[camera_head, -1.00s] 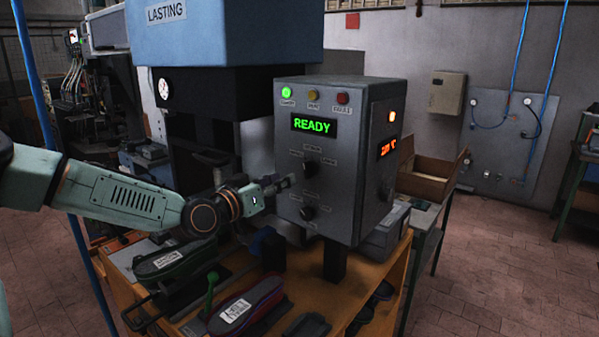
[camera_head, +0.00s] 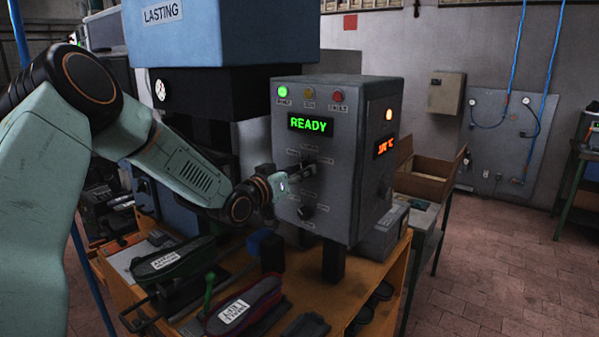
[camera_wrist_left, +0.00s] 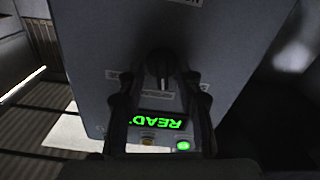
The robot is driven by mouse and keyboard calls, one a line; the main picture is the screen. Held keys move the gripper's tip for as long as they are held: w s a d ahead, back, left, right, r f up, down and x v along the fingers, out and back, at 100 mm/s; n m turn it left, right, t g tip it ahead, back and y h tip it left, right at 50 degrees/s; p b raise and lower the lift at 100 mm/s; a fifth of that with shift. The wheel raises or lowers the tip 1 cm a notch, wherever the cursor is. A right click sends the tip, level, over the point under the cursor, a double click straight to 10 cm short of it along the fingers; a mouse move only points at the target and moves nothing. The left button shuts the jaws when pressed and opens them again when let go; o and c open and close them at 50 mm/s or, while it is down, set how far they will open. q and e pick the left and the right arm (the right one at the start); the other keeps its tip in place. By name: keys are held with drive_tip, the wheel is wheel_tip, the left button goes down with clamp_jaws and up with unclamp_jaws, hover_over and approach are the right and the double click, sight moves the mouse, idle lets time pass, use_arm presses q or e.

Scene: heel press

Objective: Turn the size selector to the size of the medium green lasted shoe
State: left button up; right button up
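The grey control box (camera_head: 345,225) faces me with an upper knob and a lower knob (camera_head: 306,211), each ringed by small labels too blurred to read. My left gripper (camera_head: 308,165) is at the upper knob and partly covers it in the head view. In the left wrist view, which is upside down, this dark knob (camera_wrist_left: 160,66) lies between the open fingertips of my left gripper (camera_wrist_left: 160,76). Contact cannot be told. A dark green shoe (camera_head: 150,271) with a white label lies on the bench at left. My right gripper is not in view.
The box shows a green READY display (camera_head: 310,125), a lit green lamp (camera_head: 282,91) and an orange display (camera_head: 386,147). A dark red-edged shoe (camera_head: 262,300) lies on the wooden bench (camera_head: 305,290). The blue LASTING press (camera_head: 225,35) stands behind at left.

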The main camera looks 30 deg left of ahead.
use_arm(q)
drive_tip(key=shift+a, duration=0.2)
drive_tip(key=shift+s+a, duration=0.15)
drive_tip(key=shift+s, duration=0.05)
drive_tip(key=shift+c, duration=1.3)
drive_tip(key=shift+w+d, duration=0.2)
drive_tip(key=shift+d, duration=0.05)
drive_tip(key=c, duration=0.4)
drive_tip(key=shift+a, duration=0.1)
clamp_jaws()
